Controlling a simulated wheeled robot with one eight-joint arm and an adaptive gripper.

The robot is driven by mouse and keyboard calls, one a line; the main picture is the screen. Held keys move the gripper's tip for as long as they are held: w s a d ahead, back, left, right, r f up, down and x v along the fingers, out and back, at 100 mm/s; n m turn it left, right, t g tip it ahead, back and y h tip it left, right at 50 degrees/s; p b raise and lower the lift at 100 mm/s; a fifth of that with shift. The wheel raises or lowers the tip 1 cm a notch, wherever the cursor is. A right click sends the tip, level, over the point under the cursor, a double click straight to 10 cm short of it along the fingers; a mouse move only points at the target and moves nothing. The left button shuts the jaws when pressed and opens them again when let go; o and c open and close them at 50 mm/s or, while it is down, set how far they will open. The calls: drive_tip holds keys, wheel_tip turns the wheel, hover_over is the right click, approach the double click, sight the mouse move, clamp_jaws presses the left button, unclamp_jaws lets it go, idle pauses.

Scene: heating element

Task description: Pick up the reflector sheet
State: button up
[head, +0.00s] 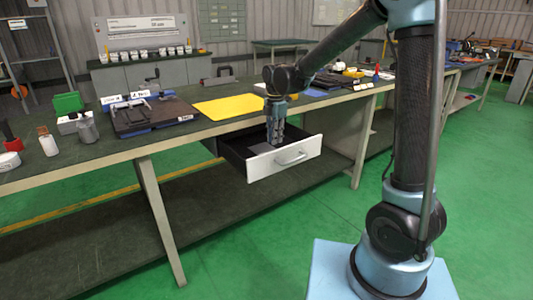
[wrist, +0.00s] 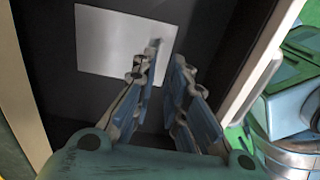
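A flat, pale silvery rectangular sheet, which looks like the reflector sheet (wrist: 110,45), lies on the dark floor of an open drawer (head: 285,165). In the head view the sheet (head: 260,148) is a small grey patch beside my gripper (head: 275,143). My gripper points down into the drawer. In the wrist view its fingers (wrist: 168,52) stand a little apart, with a narrow empty gap between the tips. The left finger overlaps the sheet's right part in the picture; I cannot tell whether it touches.
The drawer has a white front with a handle (head: 291,158) and hangs below the green workbench top (head: 170,140). A yellow sheet (head: 228,106) and a dark device (head: 140,115) lie on the bench. Drawer walls are close around my gripper.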

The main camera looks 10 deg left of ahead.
sight(274, 148)
drive_tip(key=shift+a+f, duration=0.2)
drive_tip(key=shift+f, duration=2.75)
clamp_jaws()
drive_tip(key=shift+r, duration=0.15)
